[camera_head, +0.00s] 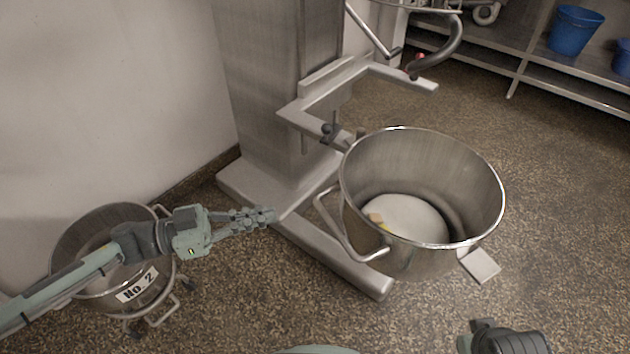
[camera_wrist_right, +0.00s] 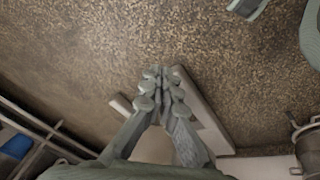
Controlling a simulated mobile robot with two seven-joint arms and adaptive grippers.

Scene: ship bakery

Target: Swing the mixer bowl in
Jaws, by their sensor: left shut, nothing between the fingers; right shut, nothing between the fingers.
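The steel mixer bowl (camera_head: 370,255) stands out to the right of the mixer column (camera_head: 270,70), beside the fork-shaped bowl support (camera_head: 310,100). It holds white contents (camera_head: 410,215) with a small yellowish piece on top. A loop handle (camera_head: 333,228) projects from its left side. My left gripper (camera_head: 268,216) is shut and empty, left of this handle and apart from it. My right gripper (camera_wrist_right: 160,75) is shut and empty in the right wrist view, above the floor and a pale flat bar. In the head view only part of my right arm (camera_head: 505,340) shows at the bottom.
A second bowl (camera_head: 75,290) labelled "No. 2" stands on a wheeled frame at the left, under my left arm. The mixer's base leg (camera_head: 335,260) runs along the floor. Blue buckets (camera_head: 574,30) stand on a shelf at the back right. The floor at right is clear.

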